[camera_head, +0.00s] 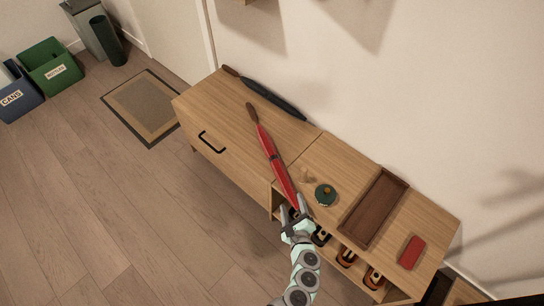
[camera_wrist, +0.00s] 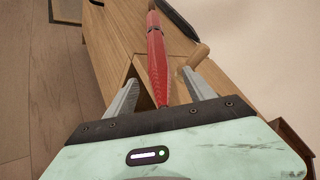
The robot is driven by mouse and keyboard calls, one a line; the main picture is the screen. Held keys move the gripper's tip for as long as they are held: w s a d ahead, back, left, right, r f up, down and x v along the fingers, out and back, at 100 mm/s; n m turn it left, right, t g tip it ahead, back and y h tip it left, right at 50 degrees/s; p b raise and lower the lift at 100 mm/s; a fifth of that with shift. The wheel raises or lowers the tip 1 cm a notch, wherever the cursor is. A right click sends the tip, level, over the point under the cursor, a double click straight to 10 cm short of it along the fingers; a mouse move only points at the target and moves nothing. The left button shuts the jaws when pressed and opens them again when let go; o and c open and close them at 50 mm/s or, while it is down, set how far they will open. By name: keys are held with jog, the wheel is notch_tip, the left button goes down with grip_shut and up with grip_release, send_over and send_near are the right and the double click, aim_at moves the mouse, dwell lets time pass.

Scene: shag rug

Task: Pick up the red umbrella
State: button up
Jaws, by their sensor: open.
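The red umbrella (camera_head: 273,156) is folded and lies across the wooden cabinet top, its brown handle pointing to the far wall side and its other end toward the front edge. My gripper (camera_head: 297,212) is at the cabinet's front edge, by the near end of the umbrella. In the wrist view the umbrella (camera_wrist: 157,60) runs between the two spread fingers of my gripper (camera_wrist: 160,92), with room on both sides. The gripper is open. The umbrella's near tip is hidden behind the gripper body.
A dark umbrella (camera_head: 272,99) lies along the wall behind. A green round item (camera_head: 325,194), a small wooden peg (camera_head: 306,175), a brown tray (camera_head: 354,229) and a red case (camera_head: 411,251) are on the top to the right. Shoes (camera_head: 346,257) stand on the shelf below.

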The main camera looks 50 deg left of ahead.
aim_at(289, 196)
jog(key=b+x, duration=0.2)
jog(key=x, duration=0.3)
jog(key=shift+s, duration=0.1)
jog(key=shift+c, duration=0.3)
grip_shut()
dwell(0.4)
